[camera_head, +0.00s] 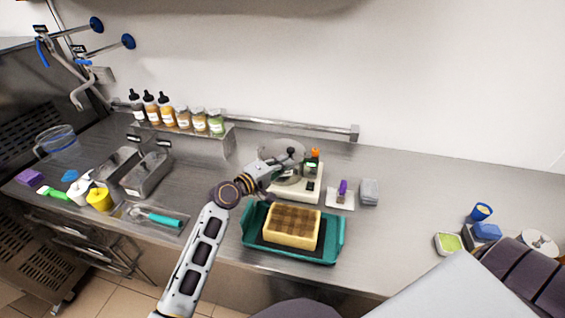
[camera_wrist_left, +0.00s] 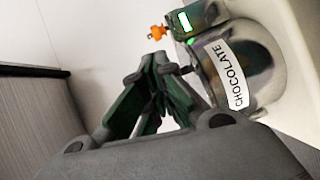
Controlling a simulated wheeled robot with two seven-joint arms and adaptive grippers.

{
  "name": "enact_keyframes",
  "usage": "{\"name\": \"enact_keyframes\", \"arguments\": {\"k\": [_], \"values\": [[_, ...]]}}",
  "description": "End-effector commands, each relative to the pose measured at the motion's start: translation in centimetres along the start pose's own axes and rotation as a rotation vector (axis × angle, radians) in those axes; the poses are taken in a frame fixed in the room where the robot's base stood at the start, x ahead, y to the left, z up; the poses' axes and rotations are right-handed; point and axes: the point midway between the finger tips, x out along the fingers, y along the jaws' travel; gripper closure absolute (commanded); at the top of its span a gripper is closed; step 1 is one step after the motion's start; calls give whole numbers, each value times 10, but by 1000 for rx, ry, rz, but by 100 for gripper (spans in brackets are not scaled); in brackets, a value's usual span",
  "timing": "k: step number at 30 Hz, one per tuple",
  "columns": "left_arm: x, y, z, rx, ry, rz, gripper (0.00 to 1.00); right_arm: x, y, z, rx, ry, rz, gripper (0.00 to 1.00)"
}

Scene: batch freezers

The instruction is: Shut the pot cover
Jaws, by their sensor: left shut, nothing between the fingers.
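The pot (camera_head: 284,175) is a round metal vessel in a white countertop machine (camera_head: 312,190), behind the teal tray. In the left wrist view the pot (camera_wrist_left: 215,82) carries a white CHOCOLATE label. A grey round cover (camera_head: 277,147) with a dark knob shows at the pot; the gripper partly hides it, and I cannot tell how far it is open. My left gripper (camera_head: 294,160) is at the pot's upper side, close to the knob. Its dark green fingers (camera_wrist_left: 157,62) are shut with nothing between them; contact with the cover is unclear. My right gripper is out of view.
A teal tray (camera_head: 336,240) with a yellow-brown mould (camera_head: 292,226) sits in front of the machine. An orange knob (camera_head: 316,153) stands beside the pot. A small scale (camera_head: 341,197) and a grey box (camera_head: 370,191) are to the right.

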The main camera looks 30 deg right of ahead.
Motion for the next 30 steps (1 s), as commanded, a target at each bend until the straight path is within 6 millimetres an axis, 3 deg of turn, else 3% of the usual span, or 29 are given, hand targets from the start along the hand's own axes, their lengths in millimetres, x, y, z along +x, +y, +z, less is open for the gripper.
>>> {"name": "enact_keyframes", "arguments": {"k": [14,30], "values": [[-10,3,23,-1,-1,0,100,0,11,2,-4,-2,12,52],[-32,12,72,-1,-2,1,100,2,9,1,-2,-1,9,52]]}}
